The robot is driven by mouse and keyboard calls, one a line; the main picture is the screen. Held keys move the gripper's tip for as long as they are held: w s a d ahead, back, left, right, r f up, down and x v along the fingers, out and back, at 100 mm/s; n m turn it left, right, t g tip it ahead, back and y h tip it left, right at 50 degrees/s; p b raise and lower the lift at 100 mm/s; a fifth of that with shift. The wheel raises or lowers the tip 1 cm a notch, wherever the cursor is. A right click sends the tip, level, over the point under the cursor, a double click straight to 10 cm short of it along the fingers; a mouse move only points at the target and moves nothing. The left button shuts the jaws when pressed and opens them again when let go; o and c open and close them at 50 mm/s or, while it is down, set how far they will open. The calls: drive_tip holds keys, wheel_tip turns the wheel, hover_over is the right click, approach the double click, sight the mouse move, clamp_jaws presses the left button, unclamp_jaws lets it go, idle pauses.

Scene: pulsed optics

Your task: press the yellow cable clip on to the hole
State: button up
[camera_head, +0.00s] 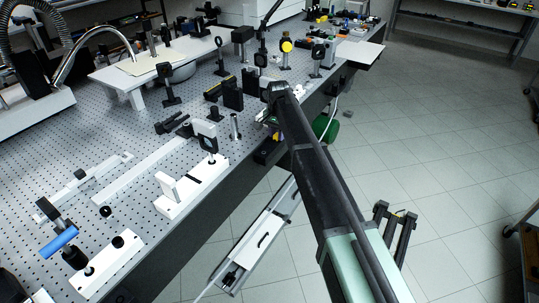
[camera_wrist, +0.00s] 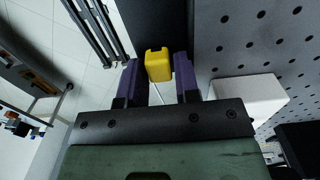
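In the wrist view the yellow cable clip (camera_wrist: 158,65) sits between the two purple fingers of my gripper (camera_wrist: 158,80). The fingers appear to touch its two sides, so the gripper looks shut on it. A thin pale line, perhaps a cable, shows just below the clip. Behind the clip is the dark side of the optical table, with the perforated top (camera_wrist: 255,45) to the right. Many holes show there; I cannot tell which one is the task's hole. In the head view my arm reaches the table's front edge, and the gripper and clip are largely hidden.
The perforated table (camera_head: 95,145) carries several posts, mounts and white blocks. A white block (camera_wrist: 248,97) lies close to the right of my gripper in the wrist view. A white cable (camera_head: 333,112) and a green round object (camera_head: 331,131) are beside the table edge. Tiled floor (camera_head: 440,130) is open to the right.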

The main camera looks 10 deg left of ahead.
clamp_jaws()
wheel_tip(320, 180, up, 7)
drive_tip(key=p, duration=0.6)
drive_tip(key=shift+f+p, duration=0.2)
drive_tip(key=shift+p, duration=0.1)
drive_tip(key=shift+f, duration=0.15)
